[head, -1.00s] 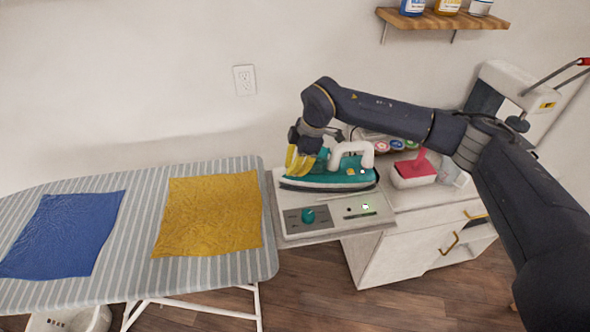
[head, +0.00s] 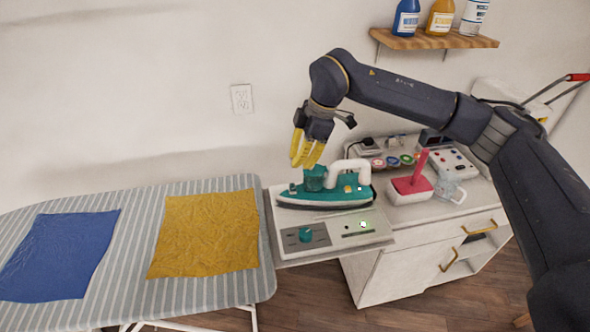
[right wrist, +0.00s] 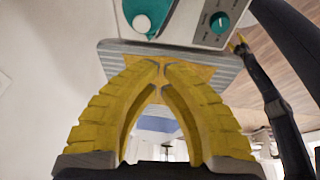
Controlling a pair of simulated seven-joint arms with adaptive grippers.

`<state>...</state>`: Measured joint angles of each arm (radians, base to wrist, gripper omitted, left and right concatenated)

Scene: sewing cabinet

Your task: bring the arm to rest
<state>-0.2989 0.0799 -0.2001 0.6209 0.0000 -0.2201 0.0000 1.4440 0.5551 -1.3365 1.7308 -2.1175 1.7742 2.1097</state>
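My right gripper (head: 304,163) has yellow fingers and hangs above and just left of the teal iron (head: 325,197), apart from it. In the right wrist view its fingertips (right wrist: 161,66) come together with nothing between them. The iron has a white handle and sits on the white control panel (head: 330,244), which has a teal knob. Part of the iron and the panel also show at the top of the right wrist view. My left gripper is out of the head view; its small yellow tips (right wrist: 238,43) show at the right of the right wrist view, too small to judge.
A striped ironing board (head: 135,216) with a blue cloth (head: 60,255) and a yellow cloth (head: 205,234) lies left. A wooden shelf (head: 435,39) holds bottles.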

